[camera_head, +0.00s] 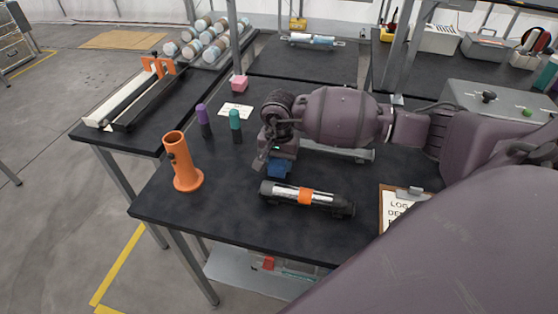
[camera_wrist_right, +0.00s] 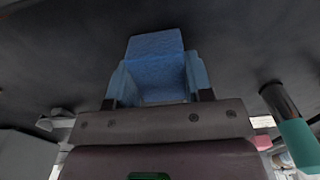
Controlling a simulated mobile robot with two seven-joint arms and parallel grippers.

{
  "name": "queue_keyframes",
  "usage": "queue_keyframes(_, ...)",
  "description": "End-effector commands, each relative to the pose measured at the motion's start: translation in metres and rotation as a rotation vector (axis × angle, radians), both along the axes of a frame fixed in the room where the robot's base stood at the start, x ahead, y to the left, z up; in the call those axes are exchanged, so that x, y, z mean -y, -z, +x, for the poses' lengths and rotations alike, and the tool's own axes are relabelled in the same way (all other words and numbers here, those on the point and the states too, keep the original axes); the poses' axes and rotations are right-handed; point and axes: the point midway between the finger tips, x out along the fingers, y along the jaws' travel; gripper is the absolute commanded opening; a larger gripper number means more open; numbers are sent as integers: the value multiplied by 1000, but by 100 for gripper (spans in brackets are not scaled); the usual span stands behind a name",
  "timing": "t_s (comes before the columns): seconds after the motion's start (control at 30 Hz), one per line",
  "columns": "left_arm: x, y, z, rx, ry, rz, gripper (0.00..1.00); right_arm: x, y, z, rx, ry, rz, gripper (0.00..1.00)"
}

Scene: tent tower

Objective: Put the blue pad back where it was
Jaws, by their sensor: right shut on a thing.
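The blue pad (camera_head: 279,170) is at the jaws of my right gripper (camera_head: 278,160), low over the dark table (camera_head: 230,220). In the right wrist view the blue pad (camera_wrist_right: 155,52) sits between the blue fingertips of my right gripper (camera_wrist_right: 158,78), which are shut on it. I cannot tell whether the pad touches the table. My left gripper is not in view.
A clipboard (camera_head: 393,208) lies right.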

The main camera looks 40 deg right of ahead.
Motion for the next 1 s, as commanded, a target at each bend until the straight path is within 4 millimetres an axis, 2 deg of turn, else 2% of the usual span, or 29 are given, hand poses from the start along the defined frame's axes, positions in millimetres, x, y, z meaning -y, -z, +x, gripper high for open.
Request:
queue_keyframes(0.4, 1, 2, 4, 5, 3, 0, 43, 0, 5, 0, 1, 0, -1, 28)
queue_keyframes(0.43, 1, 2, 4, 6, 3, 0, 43, 0, 4, 0, 1, 0, 0, 51)
queue_keyframes(0.57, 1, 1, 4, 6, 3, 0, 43, 0, 3, 0, 1, 0, 0, 71)
queue_keyframes(0.87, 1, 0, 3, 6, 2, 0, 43, 0, 2, 0, 1, 0, 0, 72)
queue_keyframes(1.0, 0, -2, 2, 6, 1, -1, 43, 1, -6, 1, 4, 0, -2, 72)
